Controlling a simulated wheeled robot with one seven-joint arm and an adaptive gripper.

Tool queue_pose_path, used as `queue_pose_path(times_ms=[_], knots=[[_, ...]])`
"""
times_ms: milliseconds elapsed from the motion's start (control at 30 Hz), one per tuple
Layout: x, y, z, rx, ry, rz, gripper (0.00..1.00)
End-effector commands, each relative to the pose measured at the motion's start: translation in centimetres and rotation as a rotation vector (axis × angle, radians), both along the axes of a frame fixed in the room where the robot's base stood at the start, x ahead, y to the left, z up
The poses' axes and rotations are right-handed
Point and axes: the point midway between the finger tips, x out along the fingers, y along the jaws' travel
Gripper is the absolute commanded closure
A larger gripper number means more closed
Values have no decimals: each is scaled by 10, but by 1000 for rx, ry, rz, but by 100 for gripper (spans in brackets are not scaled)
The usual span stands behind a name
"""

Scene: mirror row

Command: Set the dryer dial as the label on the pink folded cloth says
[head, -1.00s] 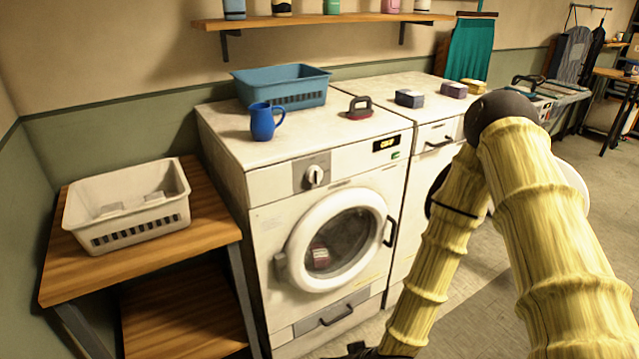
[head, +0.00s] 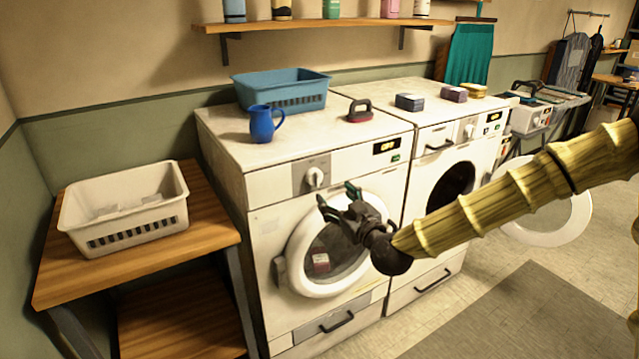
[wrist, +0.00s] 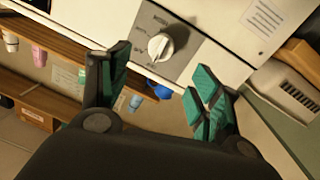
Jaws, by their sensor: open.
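The left machine (head: 245,185) has a white dial (head: 315,177) on a grey panel, with a dark display. The dial also shows in the wrist view (wrist: 160,46), beyond and between my fingers; its markings are too small to read. My gripper (head: 337,196) is open and empty in front of this machine, just below right of the dial, and apart from it. A mauve folded cloth (head: 453,94) lies on the right machine (head: 425,185); I cannot tell whether it is the pink one. A small reddish item (head: 321,262) shows behind the left machine's round door. No cloth label is readable.
Dark blue (head: 409,102) and yellow (head: 473,88) cloths flank the mauve one. The right machine's door (head: 545,215) is open. A white basket (head: 125,208) sits on the left table.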

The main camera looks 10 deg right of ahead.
Motion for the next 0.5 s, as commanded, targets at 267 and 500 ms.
queue_pose_path(times_ms=[267, 500], knots=[[39, 12, -1, 0, 3, 0, 37], [74, 22, -1, 1, 5, 0, 37]])
